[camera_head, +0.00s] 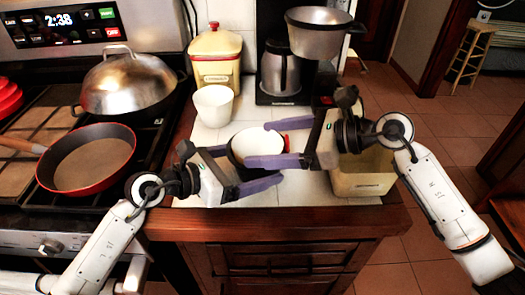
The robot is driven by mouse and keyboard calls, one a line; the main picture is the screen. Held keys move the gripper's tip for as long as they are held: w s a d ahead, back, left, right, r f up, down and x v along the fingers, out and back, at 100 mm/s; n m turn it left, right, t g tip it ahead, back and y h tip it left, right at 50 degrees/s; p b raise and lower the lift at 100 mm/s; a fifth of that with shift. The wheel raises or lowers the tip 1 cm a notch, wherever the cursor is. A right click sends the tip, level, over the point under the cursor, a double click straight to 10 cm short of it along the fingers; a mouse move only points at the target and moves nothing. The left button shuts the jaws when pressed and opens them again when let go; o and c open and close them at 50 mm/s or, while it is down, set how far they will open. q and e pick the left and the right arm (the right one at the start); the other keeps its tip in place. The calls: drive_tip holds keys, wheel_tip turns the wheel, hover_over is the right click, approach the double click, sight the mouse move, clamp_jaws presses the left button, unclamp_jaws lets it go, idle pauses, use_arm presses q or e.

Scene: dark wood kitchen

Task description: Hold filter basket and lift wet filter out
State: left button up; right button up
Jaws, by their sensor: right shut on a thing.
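A rounded white filter (257,143) sits in or just above a dark, round filter basket (234,157) over the counter's front part. A small red part shows at its right. My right gripper (256,144) comes from the right, its two purple fingers on the far and near sides of the white filter, shut on it. My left gripper (257,168) comes from the left with its purple fingers apart around the dark basket. Its far fingertip is hidden, so I cannot tell if it grips. Most of the basket is hidden behind the fingers.
A coffee maker (284,96) with a steel carafe stands at the back. A white cup (213,106) and a yellow canister (215,58) stand behind my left gripper. A pale yellow bin (362,184) is at right, under my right arm. A red pan (87,160) sits on the stove.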

wheel_tip(320, 180, up, 10)
idle(0.4)
use_arm(q)
drive_tip(key=o, duration=0.6)
drive_tip(key=shift+o, duration=0.2)
